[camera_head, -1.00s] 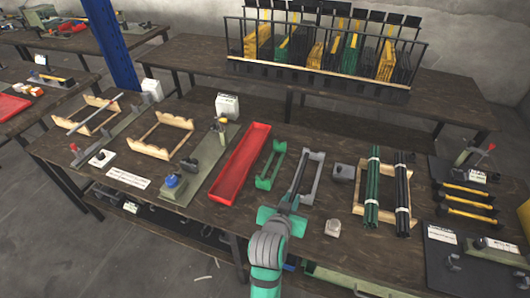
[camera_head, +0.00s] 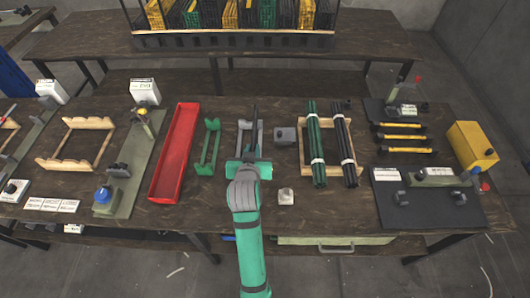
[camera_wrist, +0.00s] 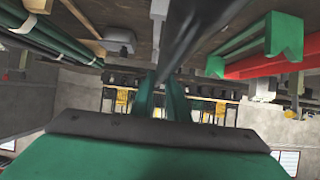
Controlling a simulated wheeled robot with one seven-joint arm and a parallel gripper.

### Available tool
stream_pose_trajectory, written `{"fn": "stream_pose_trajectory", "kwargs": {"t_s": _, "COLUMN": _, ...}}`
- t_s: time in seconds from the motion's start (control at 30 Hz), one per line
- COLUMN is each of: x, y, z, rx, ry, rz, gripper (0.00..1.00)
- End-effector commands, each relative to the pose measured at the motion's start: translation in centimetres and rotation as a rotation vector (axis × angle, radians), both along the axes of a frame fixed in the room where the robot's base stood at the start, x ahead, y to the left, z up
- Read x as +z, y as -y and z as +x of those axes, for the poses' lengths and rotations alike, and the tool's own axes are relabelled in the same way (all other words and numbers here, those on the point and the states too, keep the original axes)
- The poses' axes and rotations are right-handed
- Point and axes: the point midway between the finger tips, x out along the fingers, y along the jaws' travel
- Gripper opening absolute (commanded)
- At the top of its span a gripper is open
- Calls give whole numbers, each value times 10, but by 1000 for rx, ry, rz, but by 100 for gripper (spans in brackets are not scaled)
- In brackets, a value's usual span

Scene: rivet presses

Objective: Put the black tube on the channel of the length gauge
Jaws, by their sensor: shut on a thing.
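My gripper (camera_head: 247,164) is shut on a black tube (camera_head: 254,128), which points away from me above the grey cradle; whether it touches the cradle is unclear. In the wrist view the black tube (camera_wrist: 200,28) runs up from between the green fingers (camera_wrist: 172,100), close and blurred. An olive bar-shaped fixture (camera_head: 435,181) lies on a black mat at the right. A longer olive plate (camera_head: 134,171) with a blue knob and a clamp lies left of the red tray. I cannot tell for sure which fixture is the length gauge.
The grey cradle (camera_head: 240,137) is under the tube, with a green cradle (camera_head: 209,146) and red tray (camera_head: 176,150) to its left. Bundles of green tubes (camera_head: 316,150) and black tubes (camera_head: 345,152) lie right on a wooden rack. A yellow box (camera_head: 472,145) stands far right.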

Motion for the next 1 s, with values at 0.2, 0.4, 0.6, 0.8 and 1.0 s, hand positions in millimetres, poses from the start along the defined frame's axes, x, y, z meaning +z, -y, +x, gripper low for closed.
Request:
{"fn": "stream_pose_trajectory", "kwargs": {"t_s": 0.2, "x": -25, "y": 27, "z": 32, "rx": 5, "ry": -2, "rz": 2, "gripper": 0}}
{"fn": "stream_pose_trajectory", "kwargs": {"t_s": 0.4, "x": -56, "y": 44, "z": 51, "rx": 5, "ry": -1, "rz": 1, "gripper": 0}}
{"fn": "stream_pose_trajectory", "kwargs": {"t_s": 0.6, "x": -69, "y": 51, "z": 60, "rx": 6, "ry": 1, "rz": 1, "gripper": 0}}
{"fn": "stream_pose_trajectory", "kwargs": {"t_s": 0.8, "x": -84, "y": 55, "z": 64, "rx": 7, "ry": -1, "rz": 0, "gripper": 0}}
{"fn": "stream_pose_trajectory", "kwargs": {"t_s": 1.0, "x": -106, "y": 55, "z": 64, "rx": 7, "ry": 1, "rz": 0, "gripper": 0}}
